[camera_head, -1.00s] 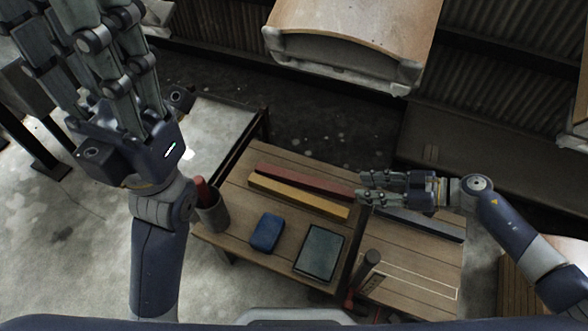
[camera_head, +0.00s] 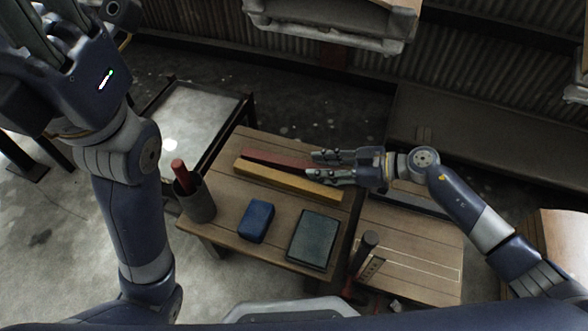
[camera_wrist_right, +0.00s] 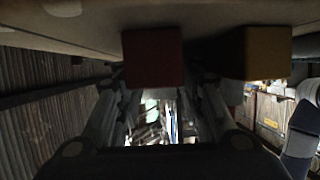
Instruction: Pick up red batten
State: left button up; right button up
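The red batten (camera_head: 275,158) lies on the wooden table, parallel to and behind the yellow batten (camera_head: 285,181). My right gripper (camera_head: 312,168) is open at the red batten's right end, its fingers pointing left. In the right wrist view the end face of the red batten (camera_wrist_right: 153,58) shows just ahead of the open fingers (camera_wrist_right: 160,95), and the yellow batten's end (camera_wrist_right: 266,52) is off to the right. I cannot tell whether the fingers touch the red batten. My left gripper (camera_head: 60,25) is raised at the upper left, its fingertips cut off by the frame.
A grey batten (camera_head: 425,200) lies right, partly behind my right arm. A hanging tray (camera_head: 330,22) is above.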

jog(key=shift+a, duration=0.2)
jog(key=shift+c, duration=0.6)
grip_shut()
jog(key=shift+r, duration=0.1)
